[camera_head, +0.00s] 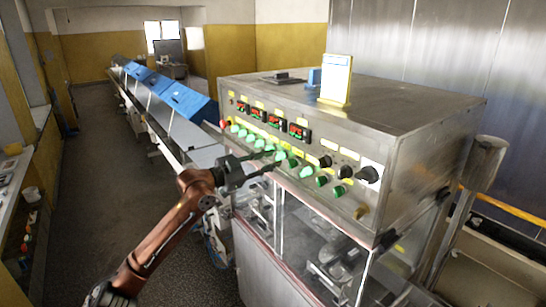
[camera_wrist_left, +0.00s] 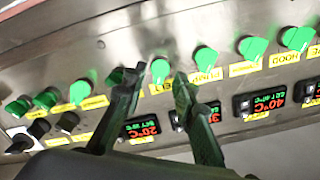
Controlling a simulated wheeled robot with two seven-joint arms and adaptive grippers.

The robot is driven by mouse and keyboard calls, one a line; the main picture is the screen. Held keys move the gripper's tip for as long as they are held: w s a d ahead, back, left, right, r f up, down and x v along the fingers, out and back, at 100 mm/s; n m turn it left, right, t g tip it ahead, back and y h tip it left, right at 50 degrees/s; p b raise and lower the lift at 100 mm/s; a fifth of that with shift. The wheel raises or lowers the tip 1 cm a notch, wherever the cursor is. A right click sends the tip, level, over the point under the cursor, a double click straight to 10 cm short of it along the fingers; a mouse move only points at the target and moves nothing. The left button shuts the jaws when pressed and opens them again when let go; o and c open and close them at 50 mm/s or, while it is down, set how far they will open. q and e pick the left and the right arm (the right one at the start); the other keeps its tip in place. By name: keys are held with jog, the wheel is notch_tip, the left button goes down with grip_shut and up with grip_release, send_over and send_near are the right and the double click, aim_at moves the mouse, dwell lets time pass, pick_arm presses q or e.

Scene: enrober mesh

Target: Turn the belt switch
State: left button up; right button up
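The control panel (camera_head: 300,158) on the steel machine carries a row of green switches, with black knobs at its right end. My left gripper (camera_head: 274,160) is in front of this row, its fingers pointing at the panel. In the left wrist view the gripper (camera_wrist_left: 158,76) is open, with a finger on either side of a green switch (camera_wrist_left: 160,70). I cannot tell whether the fingers touch it. The yellow label (camera_wrist_left: 161,89) by this switch is partly hidden by the fingers, so I cannot read its full word. My right gripper is not in view.
Other green switches stand close by, such as one to the right (camera_wrist_left: 205,58) and one to the left (camera_wrist_left: 80,91). Red-and-green displays (camera_head: 299,132) line the panel. A yellow-and-white sign (camera_head: 336,80) stands on the machine top. Open floor (camera_head: 110,170) lies at left.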

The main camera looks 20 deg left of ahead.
pick_arm(q)
jog(key=shift+x, duration=0.8)
jog(key=shift+c, duration=0.4)
grip_shut()
